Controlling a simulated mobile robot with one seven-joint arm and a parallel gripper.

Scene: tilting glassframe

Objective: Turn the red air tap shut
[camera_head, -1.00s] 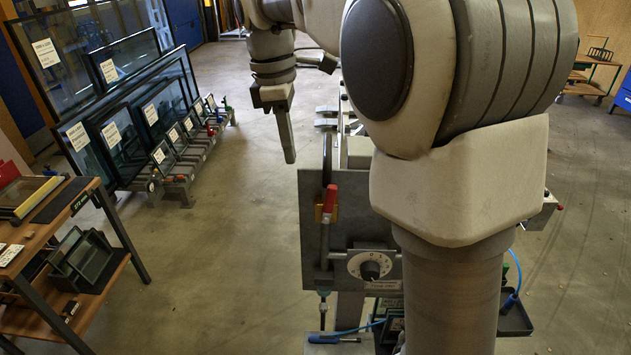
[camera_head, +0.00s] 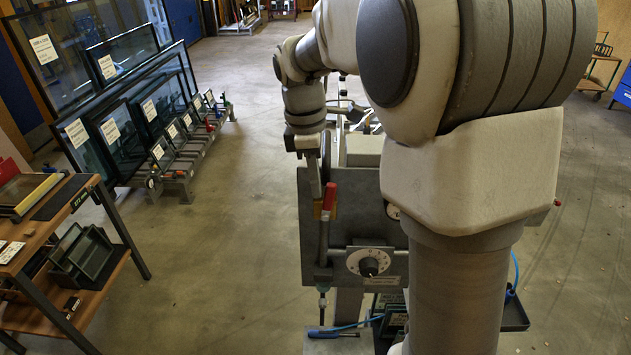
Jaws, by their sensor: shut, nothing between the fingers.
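A red-handled lever (camera_head: 329,196) stands upright on the left part of the grey frame's panel (camera_head: 357,215). A small red piece (camera_head: 557,202) also shows at the right, beyond my arm; I cannot tell from the picture which of the two is the air tap. My gripper (camera_head: 316,192) points down, shut and empty, just left of the red handle's upper end. I cannot tell whether it touches the lever. My large arm links cover much of the frame's right side.
A rack of glass panes (camera_head: 130,130) stands at the left, and a wooden shelf table (camera_head: 40,240) at the lower left. The floor between is clear.

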